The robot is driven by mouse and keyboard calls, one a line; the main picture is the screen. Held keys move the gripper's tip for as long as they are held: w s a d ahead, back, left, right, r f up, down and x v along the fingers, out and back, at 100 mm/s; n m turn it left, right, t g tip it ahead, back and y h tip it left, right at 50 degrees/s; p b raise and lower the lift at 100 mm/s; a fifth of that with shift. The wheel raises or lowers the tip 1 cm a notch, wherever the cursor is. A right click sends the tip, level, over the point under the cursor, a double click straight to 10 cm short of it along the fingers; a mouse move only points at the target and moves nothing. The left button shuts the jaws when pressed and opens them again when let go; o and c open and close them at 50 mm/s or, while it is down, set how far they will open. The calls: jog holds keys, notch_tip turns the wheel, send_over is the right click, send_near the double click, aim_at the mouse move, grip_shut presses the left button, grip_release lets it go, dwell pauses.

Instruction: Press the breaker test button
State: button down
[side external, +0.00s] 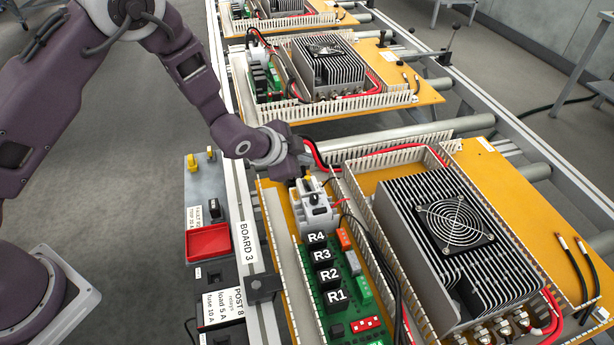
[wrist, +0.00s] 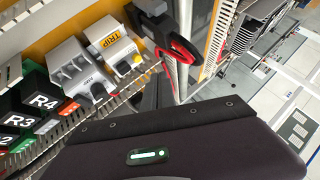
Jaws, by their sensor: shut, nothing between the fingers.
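The breaker (side external: 318,208) is a pale grey block at the far end of the green relay board. In the wrist view the breaker (wrist: 75,72) shows beside a narrower grey module (wrist: 110,50) with a yellow TRIP label. A small yellow spot shows on that module's front; I cannot tell for sure which part is the test button. My gripper (side external: 297,178) points down, shut and empty, close to the breaker's far end. I cannot tell whether its tip touches anything. In the wrist view my dark housing fills the bottom, and the fingertips are not clear.
Relays R1 to R4 (side external: 327,275) line up on the near side. A finned heatsink with a fan (side external: 455,222) stands to the right. Slotted duct walls (side external: 385,158) and red and black cables run close by. A red tray (side external: 208,242) lies left of the rail.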

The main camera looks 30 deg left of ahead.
jog(key=shift+r, duration=1.3)
jog(key=s+a+r+n+g, duration=0.1)
jog(key=s+a+r+n, duration=0.25)
jog(key=s+r, duration=0.45)
jog(key=s+a+r+n, duration=0.3)
jog(key=s+a+r, duration=0.2)
jog(key=r, duration=0.6)
jog(key=s+a+r+n+g, duration=0.1)
jog(key=s+n, duration=0.1)
jog(key=s, duration=1)
jog(key=s+a+r+n+g+y, duration=0.1)
jog(key=s+a+n, duration=0.1)
jog(key=s, duration=0.9)
jog(key=shift+s+r, duration=0.35)
jog(key=shift+s, duration=0.05)
